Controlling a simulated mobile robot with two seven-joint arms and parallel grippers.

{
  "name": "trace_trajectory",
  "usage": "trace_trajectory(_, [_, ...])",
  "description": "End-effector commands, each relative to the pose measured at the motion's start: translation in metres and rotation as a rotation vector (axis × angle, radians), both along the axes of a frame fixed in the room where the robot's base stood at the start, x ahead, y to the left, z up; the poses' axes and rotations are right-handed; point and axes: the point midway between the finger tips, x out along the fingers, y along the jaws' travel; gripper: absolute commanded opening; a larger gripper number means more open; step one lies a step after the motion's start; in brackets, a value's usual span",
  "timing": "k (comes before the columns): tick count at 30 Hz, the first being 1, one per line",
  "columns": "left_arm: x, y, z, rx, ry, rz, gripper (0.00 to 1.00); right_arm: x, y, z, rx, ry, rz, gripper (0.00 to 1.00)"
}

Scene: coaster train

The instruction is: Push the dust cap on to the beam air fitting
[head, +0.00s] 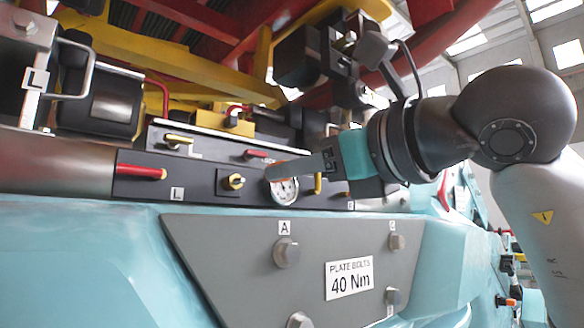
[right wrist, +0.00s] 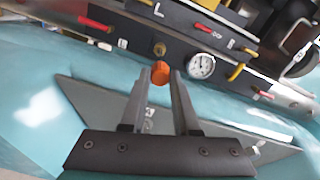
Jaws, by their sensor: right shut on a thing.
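The orange dust cap (right wrist: 160,70) is between the fingertips of my right gripper (right wrist: 161,74) in the right wrist view. That gripper is shut on it. In the head view my right gripper (head: 272,171) reaches in from the right, its fingers pointing left in front of the beam. The brass air fitting (head: 235,182) is on a dark plate on the beam, just left of the fingertips. In the right wrist view the fitting (right wrist: 160,48) shows beyond the cap with a small gap in the picture. My left gripper is not in view.
A round white gauge (head: 284,190) is close behind and below the fingers. Red handles (head: 141,172) and a yellow handle (head: 318,183) stick out of the dark beam. A grey plate with bolts (head: 300,250), labelled 40 Nm, is below.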

Motion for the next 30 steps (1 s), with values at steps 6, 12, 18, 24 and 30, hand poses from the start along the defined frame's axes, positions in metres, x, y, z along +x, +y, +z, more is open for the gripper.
trace_trajectory(6, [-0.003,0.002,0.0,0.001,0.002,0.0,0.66,0.008,0.006,0.001,-0.022,-0.013,0.001,0.0])
trace_trajectory(12, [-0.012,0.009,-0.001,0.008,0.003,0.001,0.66,0.024,0.018,0.001,-0.022,-0.014,0.002,0.0])
trace_trajectory(18, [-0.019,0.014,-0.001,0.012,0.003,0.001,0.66,0.038,0.028,0.001,-0.022,-0.014,0.003,0.0])
trace_trajectory(24, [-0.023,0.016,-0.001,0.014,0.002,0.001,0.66,0.045,0.033,0.001,-0.022,-0.016,0.001,0.0])
trace_trajectory(30, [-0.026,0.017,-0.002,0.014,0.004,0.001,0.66,0.047,0.034,0.0,-0.022,-0.016,0.001,0.0])
